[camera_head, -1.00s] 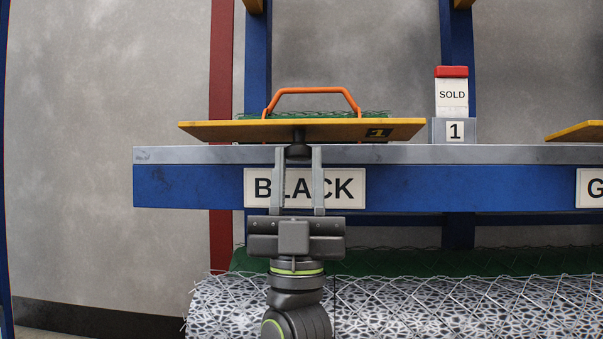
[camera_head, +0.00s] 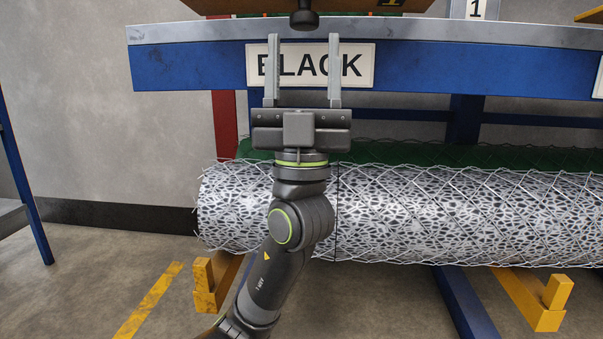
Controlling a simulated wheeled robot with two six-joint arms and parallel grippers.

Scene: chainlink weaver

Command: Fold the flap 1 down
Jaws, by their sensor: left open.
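A grey stand with a white "1" label (camera_head: 476,8) is cut off by the top edge, above the shelf. Whatever flap is above it is out of view. My left gripper (camera_head: 302,40) is open and empty, its fingers pointing up in front of the white "BLACK" sign (camera_head: 311,65). It is well to the left of the "1" stand and lower. My right gripper is not in view.
The blue shelf beam (camera_head: 190,65) runs across. A wire mesh roll (camera_head: 430,215) lies below, over yellow brackets (camera_head: 545,303).

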